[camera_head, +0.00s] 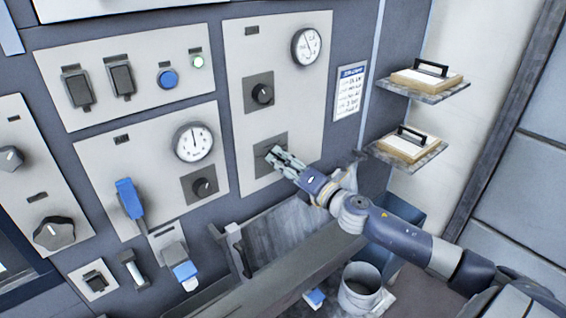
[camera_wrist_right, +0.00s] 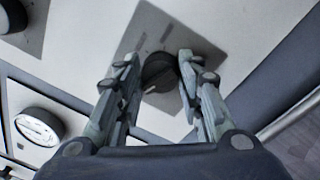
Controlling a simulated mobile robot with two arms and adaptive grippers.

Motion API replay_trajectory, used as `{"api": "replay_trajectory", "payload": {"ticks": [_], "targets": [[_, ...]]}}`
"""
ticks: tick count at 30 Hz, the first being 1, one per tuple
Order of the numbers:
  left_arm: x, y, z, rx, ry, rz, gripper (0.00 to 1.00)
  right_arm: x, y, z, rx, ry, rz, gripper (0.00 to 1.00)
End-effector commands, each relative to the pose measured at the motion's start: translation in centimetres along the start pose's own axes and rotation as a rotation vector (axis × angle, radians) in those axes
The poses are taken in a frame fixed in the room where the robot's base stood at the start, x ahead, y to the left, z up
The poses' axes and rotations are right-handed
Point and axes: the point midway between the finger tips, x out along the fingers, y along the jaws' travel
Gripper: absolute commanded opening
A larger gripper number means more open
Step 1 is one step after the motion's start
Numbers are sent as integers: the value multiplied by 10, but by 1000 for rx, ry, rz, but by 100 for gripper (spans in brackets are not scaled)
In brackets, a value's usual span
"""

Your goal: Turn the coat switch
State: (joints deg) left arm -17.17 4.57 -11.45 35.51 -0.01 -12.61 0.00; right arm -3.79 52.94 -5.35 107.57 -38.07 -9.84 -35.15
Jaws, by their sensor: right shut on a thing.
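My right gripper (camera_head: 277,155) reaches in from the right to the lower dark square plate on the tall light panel. In the right wrist view the fingers (camera_wrist_right: 154,88) stand on both sides of a round black knob (camera_wrist_right: 158,72) on a grey plate (camera_wrist_right: 150,30), and are shut on it. In the head view the gripper hides this knob. I cannot read the labels, so I cannot tell whether this knob is the coat switch. A similar black knob (camera_head: 262,93) sits above it on the same panel. My left gripper is not in view.
The tall panel (camera_head: 290,100) also has a dial gauge (camera_head: 306,46). A left panel carries another gauge (camera_head: 193,142), a knob (camera_head: 204,187) and a blue lever (camera_head: 130,198). Shelves (camera_head: 424,90) stand right. A bucket (camera_head: 360,287) and trough (camera_head: 230,290) lie below.

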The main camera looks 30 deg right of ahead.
Motion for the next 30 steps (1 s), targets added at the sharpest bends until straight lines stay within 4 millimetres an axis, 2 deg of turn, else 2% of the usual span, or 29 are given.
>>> {"api": "replay_trajectory", "payload": {"ticks": [5, 6, 8, 20, 25, 30], "targets": [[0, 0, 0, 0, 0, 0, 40, 0, -1, -1, -3, 2, -2, 10], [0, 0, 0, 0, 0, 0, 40, 0, -1, -1, -3, 2, -2, 43], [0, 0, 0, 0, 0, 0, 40, 0, -1, -1, -2, 1, -2, 55], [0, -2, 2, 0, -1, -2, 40, -2, -1, -1, 0, 1, -1, 55], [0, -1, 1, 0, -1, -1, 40, -13, -1, -1, 2, 2, -2, 55], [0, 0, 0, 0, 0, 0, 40, -33, -2, -1, -1, 2, -3, 55]]}}
